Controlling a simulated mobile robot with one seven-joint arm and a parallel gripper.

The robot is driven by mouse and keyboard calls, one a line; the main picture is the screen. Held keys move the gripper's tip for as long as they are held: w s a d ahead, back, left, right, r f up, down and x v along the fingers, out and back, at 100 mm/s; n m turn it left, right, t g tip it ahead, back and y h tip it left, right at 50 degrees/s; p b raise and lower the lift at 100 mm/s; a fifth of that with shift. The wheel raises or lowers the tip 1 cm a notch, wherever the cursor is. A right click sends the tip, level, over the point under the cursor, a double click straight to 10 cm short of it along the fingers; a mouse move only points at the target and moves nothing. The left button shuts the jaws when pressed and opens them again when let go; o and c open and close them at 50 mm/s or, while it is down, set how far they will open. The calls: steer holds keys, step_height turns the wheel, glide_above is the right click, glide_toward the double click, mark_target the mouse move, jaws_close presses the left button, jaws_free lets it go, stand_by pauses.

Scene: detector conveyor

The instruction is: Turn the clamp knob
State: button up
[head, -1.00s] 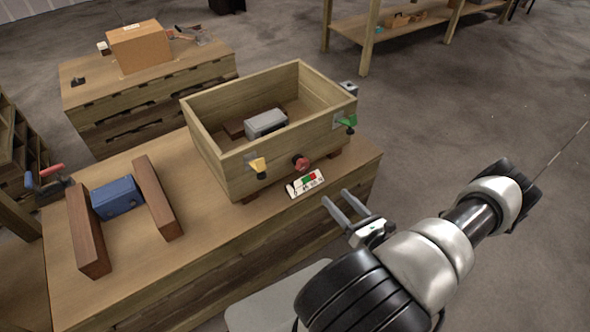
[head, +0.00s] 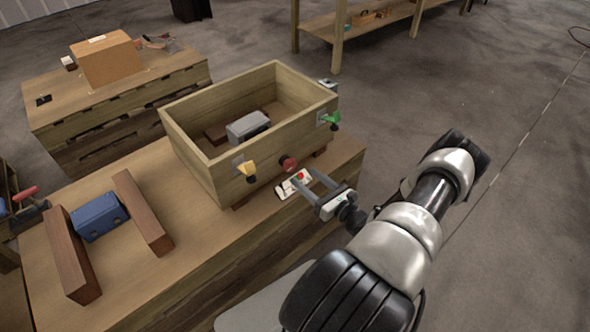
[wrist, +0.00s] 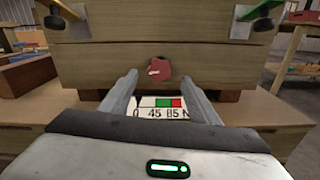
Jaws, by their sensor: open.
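The red clamp knob (head: 288,164) sits on the front wall of the wooden box. In the wrist view the red knob (wrist: 159,68) is straight ahead, just above and between my fingers, with a pale mark on its face. My gripper (head: 304,177) is open and empty, its two fingers pointing at the box front just below the knob. It also shows in the wrist view (wrist: 162,85). A white label plate (wrist: 155,107) with numbers and green and red patches lies below the knob, seen between the fingers. The fingers do not appear to touch the knob.
The open wooden box (head: 215,175) holds a grey block (head: 248,126). A blue block (head: 98,217) stands between two brown bars on the workbench (head: 190,235).

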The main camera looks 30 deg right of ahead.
mark_target(292, 166)
steer(key=w, duration=0.4)
steer(key=w+a, duration=0.1)
steer(key=w, duration=0.1)
steer(key=shift+w+b, duration=0.2)
steer(key=shift+b, duration=0.1)
steer(key=shift+c, duration=0.3)
steer(key=c, duration=1)
